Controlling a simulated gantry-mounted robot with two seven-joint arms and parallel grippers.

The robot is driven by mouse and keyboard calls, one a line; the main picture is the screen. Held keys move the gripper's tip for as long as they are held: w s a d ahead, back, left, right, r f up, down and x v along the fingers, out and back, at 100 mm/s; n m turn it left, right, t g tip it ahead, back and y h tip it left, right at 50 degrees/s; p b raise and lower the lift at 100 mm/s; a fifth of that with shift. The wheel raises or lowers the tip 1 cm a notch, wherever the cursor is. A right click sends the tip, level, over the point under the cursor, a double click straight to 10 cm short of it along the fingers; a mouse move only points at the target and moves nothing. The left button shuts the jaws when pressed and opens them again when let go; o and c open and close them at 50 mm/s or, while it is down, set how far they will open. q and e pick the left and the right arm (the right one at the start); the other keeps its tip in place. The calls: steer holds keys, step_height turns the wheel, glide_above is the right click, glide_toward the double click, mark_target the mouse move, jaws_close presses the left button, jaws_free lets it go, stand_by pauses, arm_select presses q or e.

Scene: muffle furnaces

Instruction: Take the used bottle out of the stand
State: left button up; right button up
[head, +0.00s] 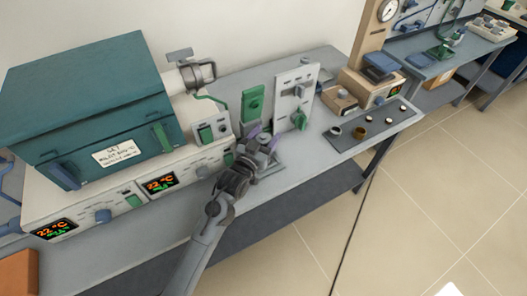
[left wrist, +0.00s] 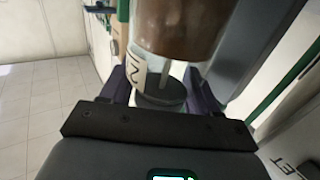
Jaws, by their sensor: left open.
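My left gripper (head: 262,137) is open at the front of the grey bench, its purple fingers on either side of a small grey object. In the left wrist view, the open fingers of my left gripper (left wrist: 162,88) straddle a clear bottle (left wrist: 180,28) with brown contents and a white label with dark marks. A dark grey round part (left wrist: 160,93) is at the bottle's near end. In the head view the bottle is mostly hidden by the gripper. A grey base (head: 268,163), possibly of the stand, shows beside the gripper. My right gripper is not in view.
A teal furnace (head: 90,95) on a white control unit (head: 190,172) with lit displays stands left of my arm. A white panel (head: 296,88) and a green block (head: 253,102) stand behind the gripper. A dark tray (head: 372,130) with small cups lies to the right.

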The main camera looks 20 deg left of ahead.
arm_select(q)
steer(key=shift+w, duration=0.2)
steer(key=shift+c, duration=0.4)
jaws_close()
steer(key=shift+r, duration=0.2)
